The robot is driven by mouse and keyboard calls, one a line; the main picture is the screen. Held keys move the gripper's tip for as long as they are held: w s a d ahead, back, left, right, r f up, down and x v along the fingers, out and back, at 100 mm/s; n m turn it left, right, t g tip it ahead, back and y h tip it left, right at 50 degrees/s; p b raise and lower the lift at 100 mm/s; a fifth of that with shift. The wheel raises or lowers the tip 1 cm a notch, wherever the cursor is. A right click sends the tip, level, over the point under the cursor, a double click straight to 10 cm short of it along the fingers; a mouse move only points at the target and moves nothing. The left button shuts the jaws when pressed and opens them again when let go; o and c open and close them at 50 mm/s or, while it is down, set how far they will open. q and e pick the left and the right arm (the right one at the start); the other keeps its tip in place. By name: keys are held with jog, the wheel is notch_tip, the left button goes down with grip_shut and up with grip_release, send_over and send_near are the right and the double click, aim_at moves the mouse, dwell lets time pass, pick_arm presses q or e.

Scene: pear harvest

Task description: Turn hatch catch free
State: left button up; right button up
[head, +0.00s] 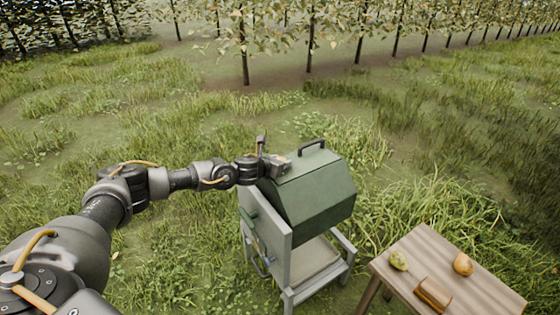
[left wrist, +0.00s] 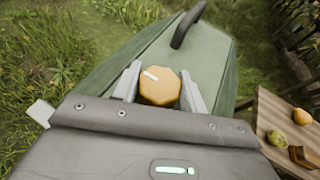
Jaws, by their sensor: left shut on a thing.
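The hatch catch (left wrist: 160,90) is a round orange-yellow knob with a white mark, seen in the left wrist view against the green box (head: 312,195). My left gripper (head: 279,164) is at the upper left side of the box in the head view. In the left wrist view its two pale fingers stand on either side of the catch, shut on it. In the head view the catch is hidden by the gripper. A dark handle (head: 311,146) sits on top of the box, which also shows in the left wrist view (left wrist: 210,60). My right gripper is not in view.
The box stands on a grey frame (head: 345,243). A wooden table (head: 420,250) at right holds a green pear (head: 398,260), an orange-brown pear (head: 463,264) and a brown block-like thing (head: 433,294). Grass surrounds them; tree rows stand behind.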

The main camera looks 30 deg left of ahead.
pick_arm(q)
jog(key=o, duration=1)
jog(key=shift+c, duration=0.2)
jog(key=shift+s, duration=0.1)
jog(key=v, duration=1)
jog(key=shift+s, duration=0.25)
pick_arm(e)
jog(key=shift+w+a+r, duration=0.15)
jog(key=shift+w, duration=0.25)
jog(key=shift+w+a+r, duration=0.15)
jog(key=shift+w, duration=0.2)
pick_arm(q)
jog(key=shift+r, duration=0.25)
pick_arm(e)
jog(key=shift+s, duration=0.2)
